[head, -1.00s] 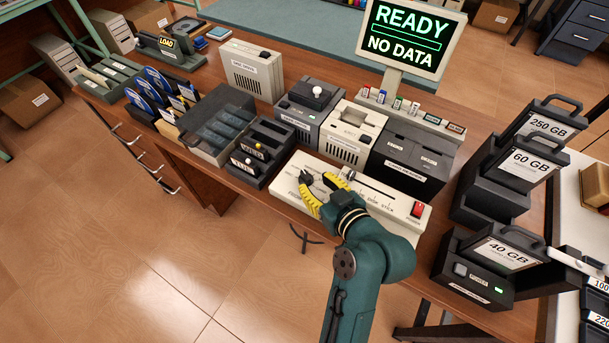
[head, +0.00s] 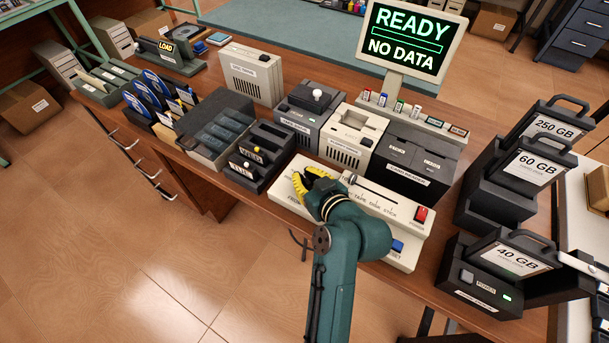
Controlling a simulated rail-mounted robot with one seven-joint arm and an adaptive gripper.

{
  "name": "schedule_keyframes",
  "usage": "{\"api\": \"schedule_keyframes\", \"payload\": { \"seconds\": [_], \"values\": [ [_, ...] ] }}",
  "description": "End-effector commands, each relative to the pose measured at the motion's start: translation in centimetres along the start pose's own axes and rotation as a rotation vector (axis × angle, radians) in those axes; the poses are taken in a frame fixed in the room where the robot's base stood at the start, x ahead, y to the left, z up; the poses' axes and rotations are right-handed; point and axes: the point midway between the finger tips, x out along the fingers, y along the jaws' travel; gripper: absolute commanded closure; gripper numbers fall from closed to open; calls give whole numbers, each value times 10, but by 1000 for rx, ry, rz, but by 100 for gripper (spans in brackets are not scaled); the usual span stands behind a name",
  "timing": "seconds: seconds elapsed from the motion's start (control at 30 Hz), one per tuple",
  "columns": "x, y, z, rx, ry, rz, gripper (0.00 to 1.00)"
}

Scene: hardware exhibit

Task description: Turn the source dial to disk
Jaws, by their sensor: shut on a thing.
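The cream control box (head: 408,258) lies along the table's front edge, with printed lettering that includes FROM and the words TAPE, DISK and STICK. My gripper (head: 308,182) points down at the box's left end. Its yellow fingers are closed around the source dial by the FROM lettering. The fingers hide most of the dial, so I cannot read its pointer setting. A dark slider knob (head: 352,179) stands just right of my gripper, at the left end of a black slot.
A red switch (head: 421,214) and a blue button (head: 397,246) are on the box's right side. A 40 GB cartridge dock (head: 478,289) is right.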

Motion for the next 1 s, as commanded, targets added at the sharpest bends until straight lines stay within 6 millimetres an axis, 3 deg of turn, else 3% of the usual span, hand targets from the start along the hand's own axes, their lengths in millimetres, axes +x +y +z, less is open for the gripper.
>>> {"api": "schedule_keyframes", "payload": {
  "seconds": [0.57, 1.0],
  "values": [
    [0, -2, 0, 32, -7, 71, 100],
    [2, -2, 3, 162, -9, 397, 100]
  ]
}}
